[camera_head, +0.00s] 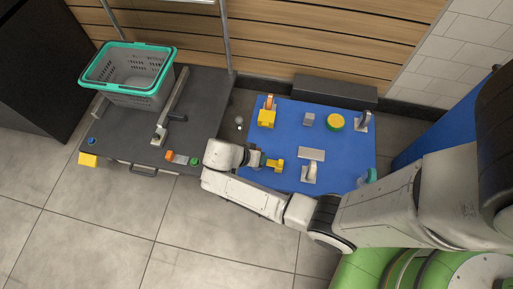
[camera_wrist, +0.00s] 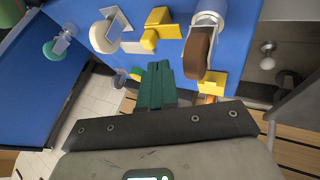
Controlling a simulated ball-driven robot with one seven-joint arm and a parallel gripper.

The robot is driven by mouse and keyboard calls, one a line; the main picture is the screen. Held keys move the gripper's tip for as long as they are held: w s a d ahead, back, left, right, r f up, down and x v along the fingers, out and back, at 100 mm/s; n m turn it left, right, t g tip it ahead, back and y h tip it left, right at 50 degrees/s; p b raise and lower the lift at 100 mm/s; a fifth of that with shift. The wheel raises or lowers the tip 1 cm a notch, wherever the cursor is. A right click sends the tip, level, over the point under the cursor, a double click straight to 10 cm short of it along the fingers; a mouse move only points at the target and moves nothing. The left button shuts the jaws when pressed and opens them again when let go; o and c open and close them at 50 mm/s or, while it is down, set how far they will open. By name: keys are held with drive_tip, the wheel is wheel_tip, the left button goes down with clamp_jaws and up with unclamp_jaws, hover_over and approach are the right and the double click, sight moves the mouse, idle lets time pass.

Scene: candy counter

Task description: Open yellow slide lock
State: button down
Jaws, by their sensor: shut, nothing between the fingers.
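The blue board (camera_head: 345,165) carries several fittings. A yellow T-shaped piece, probably the slide lock (camera_head: 275,164), sits near its left edge, just right of my gripper. In the wrist view the yellow lock (camera_wrist: 160,32) shows beyond my fingertips, near the top. My gripper (camera_wrist: 157,70) has dark green fingers pressed together, with nothing between them. A small gap seems to separate the tips from the lock, but contact is hard to judge. A second yellow block (camera_head: 266,118) with an orange part stands farther back; it also shows in the wrist view (camera_wrist: 212,82).
A brown-and-white lever (camera_wrist: 200,48) stands close right of my fingers in the wrist view. A teal-rimmed basket (camera_head: 130,95) stands on the dark counter at left.

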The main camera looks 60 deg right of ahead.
sight(271, 164)
drive_tip(key=b+x, duration=0.2)
drive_tip(key=x, duration=0.5)
drive_tip(key=shift+d+f+b, duration=0.1)
drive_tip(key=shift+f+b, duration=0.1)
drive_tip(key=shift+b, duration=0.2)
drive_tip(key=shift+s, duration=0.1)
